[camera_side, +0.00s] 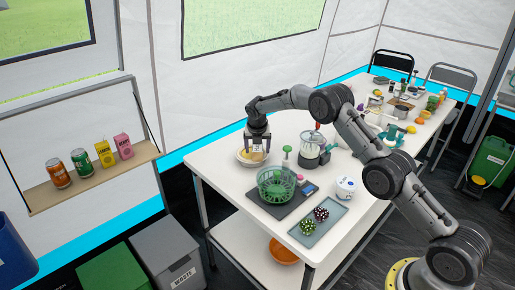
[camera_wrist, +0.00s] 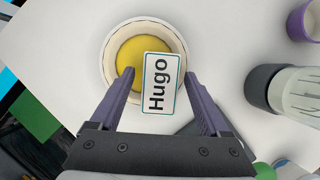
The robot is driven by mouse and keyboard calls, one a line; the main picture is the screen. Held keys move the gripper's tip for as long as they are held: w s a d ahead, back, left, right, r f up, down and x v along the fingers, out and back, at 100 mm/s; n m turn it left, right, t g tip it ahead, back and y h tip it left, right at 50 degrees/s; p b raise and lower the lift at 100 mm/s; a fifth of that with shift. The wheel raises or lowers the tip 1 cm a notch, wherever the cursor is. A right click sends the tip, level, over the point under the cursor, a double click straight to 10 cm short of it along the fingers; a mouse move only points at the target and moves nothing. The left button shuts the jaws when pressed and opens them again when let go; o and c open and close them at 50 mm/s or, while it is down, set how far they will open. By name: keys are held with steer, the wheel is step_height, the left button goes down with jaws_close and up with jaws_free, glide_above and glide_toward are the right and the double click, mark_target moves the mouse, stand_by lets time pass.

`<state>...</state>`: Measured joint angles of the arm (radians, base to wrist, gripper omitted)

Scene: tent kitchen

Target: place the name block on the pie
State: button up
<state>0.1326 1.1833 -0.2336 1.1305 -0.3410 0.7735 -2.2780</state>
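The pie, a yellow filling in a pale round dish, sits at the table's far left corner in the side view (camera_side: 243,157) and at the top middle of the wrist view (camera_wrist: 129,55). In the side view my gripper (camera_side: 257,145) is low over the pie.
A green basket (camera_side: 277,186) stands on a dark board in front of the pie. A glass blender-like jar (camera_side: 313,152) is to the right. A grey tray (camera_side: 320,228) holds dark spotted objects. The table left of the board is clear.

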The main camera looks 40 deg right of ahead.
steer(key=shift+r, duration=0.1)
steer(key=v, duration=1.3)
steer(key=s+a+r+m+t+y, duration=0.1)
steer(key=s+a+r+m, duration=0.2)
steer(key=s+r+m, duration=0.45)
steer(key=s+a+r+m, duration=0.2)
steer(key=s+r+m, duration=0.3)
steer(key=s+r, duration=0.45)
steer(key=s+a+f+m+y, duration=0.1)
steer(key=s+m, duration=0.6)
steer(key=s, duration=0.7)
steer(key=s+a+f+m+t+y, duration=0.1)
steer(key=s+a+f+m, duration=0.3)
steer(key=s, duration=1.1)
steer(key=m, duration=0.3)
steer(key=shift+a+f, duration=0.2)
steer(key=shift+a, duration=0.05)
